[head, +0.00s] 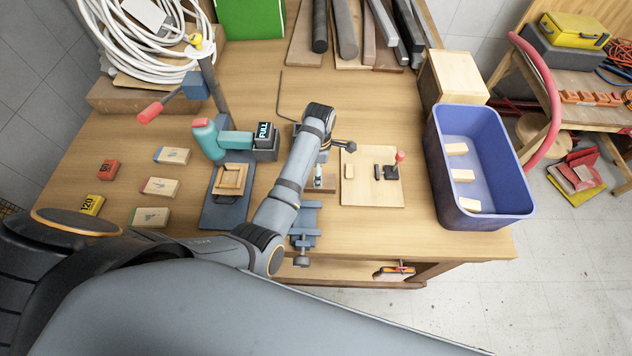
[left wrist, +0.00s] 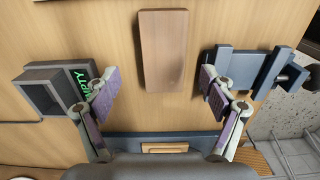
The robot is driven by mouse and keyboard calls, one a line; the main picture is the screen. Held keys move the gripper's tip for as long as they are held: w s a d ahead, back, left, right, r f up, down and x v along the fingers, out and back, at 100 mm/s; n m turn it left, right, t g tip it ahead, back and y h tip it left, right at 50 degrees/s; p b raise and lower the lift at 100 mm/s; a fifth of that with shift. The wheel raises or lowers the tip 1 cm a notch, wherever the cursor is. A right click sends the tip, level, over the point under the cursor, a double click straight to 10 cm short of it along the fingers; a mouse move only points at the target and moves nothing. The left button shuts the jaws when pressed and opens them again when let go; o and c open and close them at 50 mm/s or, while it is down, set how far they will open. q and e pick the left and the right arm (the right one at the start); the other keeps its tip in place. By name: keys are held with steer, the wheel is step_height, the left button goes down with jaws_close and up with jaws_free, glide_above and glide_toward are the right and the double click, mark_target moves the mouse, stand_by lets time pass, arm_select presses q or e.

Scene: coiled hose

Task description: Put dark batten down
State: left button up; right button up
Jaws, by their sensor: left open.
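The dark batten, a plain brown block (left wrist: 163,50), lies on the wooden table. In the head view it shows as a brown piece (head: 325,186) partly hidden by my left arm. My left gripper (left wrist: 160,95) is open, with its two padded fingers wide apart and nothing between them. The batten lies just beyond the fingertips in the left wrist view, centred between them. In the head view the left gripper (head: 319,173) points down over the table near the batten; its fingers are small and hard to make out. My right gripper is in neither view.
In the left wrist view, a dark box marked EMPTY (left wrist: 50,90) stands left and a blue vise (left wrist: 245,68) right of the fingers. A light board (head: 370,197) with a clamp lies right. A blue bin (head: 485,218) holds several pale blocks. A press (head: 207,138) stands left.

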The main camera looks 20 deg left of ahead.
arm_select(q)
steer(key=f, duration=0.4)
steer(key=shift+s+d+f, duration=0.25)
steer(key=shift+f, duration=0.1)
steer(key=shift+a+f, duration=0.1)
steer(key=shift+f, duration=0.15)
steer(key=c, duration=1.4)
